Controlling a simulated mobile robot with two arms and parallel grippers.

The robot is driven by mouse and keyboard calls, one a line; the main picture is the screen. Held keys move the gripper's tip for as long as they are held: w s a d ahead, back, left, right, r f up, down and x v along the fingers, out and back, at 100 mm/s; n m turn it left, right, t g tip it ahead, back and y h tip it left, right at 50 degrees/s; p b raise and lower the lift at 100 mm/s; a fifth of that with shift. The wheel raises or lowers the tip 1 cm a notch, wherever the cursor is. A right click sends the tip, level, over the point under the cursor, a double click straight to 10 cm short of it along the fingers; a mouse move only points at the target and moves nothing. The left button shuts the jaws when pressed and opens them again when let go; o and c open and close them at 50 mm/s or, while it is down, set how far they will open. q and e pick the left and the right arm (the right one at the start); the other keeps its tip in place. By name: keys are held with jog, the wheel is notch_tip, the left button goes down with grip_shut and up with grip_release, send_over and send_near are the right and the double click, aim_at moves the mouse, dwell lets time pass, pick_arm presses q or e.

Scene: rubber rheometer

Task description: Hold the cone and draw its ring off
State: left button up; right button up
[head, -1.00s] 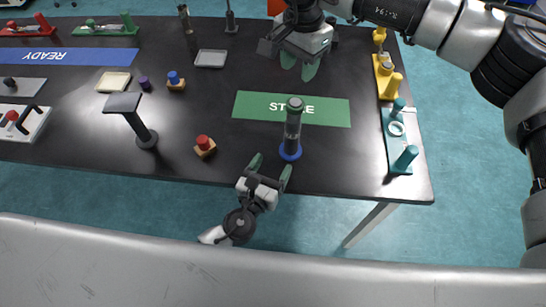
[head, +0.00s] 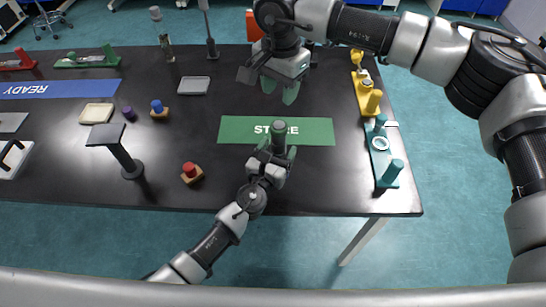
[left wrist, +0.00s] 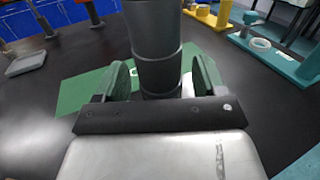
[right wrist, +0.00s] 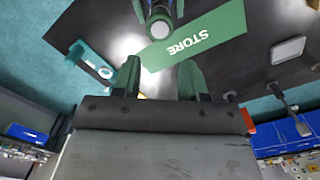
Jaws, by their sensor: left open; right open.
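The cone (head: 278,132) is a dark grey upright column with a lighter cap, standing at the front edge of the green STORE mat (head: 318,130). My left gripper (head: 277,156) is open with its green fingers on either side of the cone. In the left wrist view the cone (left wrist: 155,45) rises between the two fingers; contact cannot be told. The blue ring at the cone's foot is hidden behind my left gripper. My right gripper (head: 279,90) is open and empty behind the cone, over the table. The right wrist view shows the cone's top (right wrist: 160,28) beyond its fingers.
A teal fixture (head: 383,165) with posts and a pale ring and a yellow one (head: 369,98) line the right edge. A red-knobbed block (head: 190,172) and a black stand (head: 130,165) are left of the cone. A grey tray (head: 194,85) lies behind.

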pick_arm(q)
jog(key=shift+w, duration=0.1)
jog(key=c, duration=1.1)
pick_arm(e)
jog(key=shift+o, duration=2.5)
jog(key=shift+s+a+f+n, duration=0.1)
jog(key=shift+s+n, duration=0.2)
jog(key=shift+s, duration=0.05)
jog(key=shift+o, duration=0.5)
jog(key=s+n+t, duration=0.1)
jog(key=s+n+t+h, duration=0.1)
jog(key=s+n, duration=0.1)
jog(key=shift+a+t, duration=0.4)
jog(key=n+t, duration=0.1)
send_over(279, 125)
jog(key=s, duration=0.2)
jog(key=f, duration=0.5)
jog(key=shift+s+a+f, duration=0.1)
jog(key=shift+a+f, duration=0.2)
jog(key=shift+a, duration=0.1)
jog(key=shift+x, duration=2.65)
